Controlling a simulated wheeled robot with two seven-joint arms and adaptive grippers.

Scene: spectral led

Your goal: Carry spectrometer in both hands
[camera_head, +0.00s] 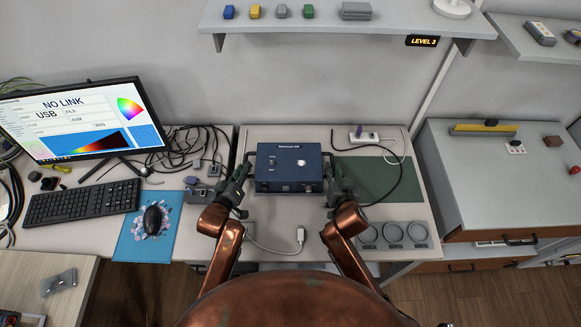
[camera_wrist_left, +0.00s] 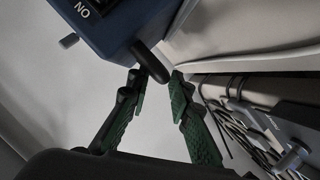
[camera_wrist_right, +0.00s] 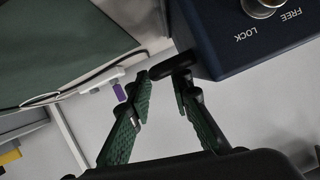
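The spectrometer (camera_head: 289,168) is a dark blue box with a dark side handle at each end, standing on the light bench. My left gripper (camera_head: 232,190) is at its left side. In the left wrist view the open fingers (camera_wrist_left: 158,82) have a gap between them, with the tip of the black handle (camera_wrist_left: 150,60) at the fingertips. My right gripper (camera_head: 338,186) is at its right side. In the right wrist view its fingers (camera_wrist_right: 160,82) are also apart, with the other handle (camera_wrist_right: 168,66) across the fingertips. Whether the fingers touch the handles is unclear.
A green mat (camera_head: 385,178) with a dark cable lies to the right, with several grey rings (camera_head: 393,233) in front. A loose white cable plug (camera_head: 300,236) lies at the bench front. The monitor (camera_head: 84,122), keyboard (camera_head: 82,202) and tangled cables are left. A shelf (camera_head: 345,27) hangs above.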

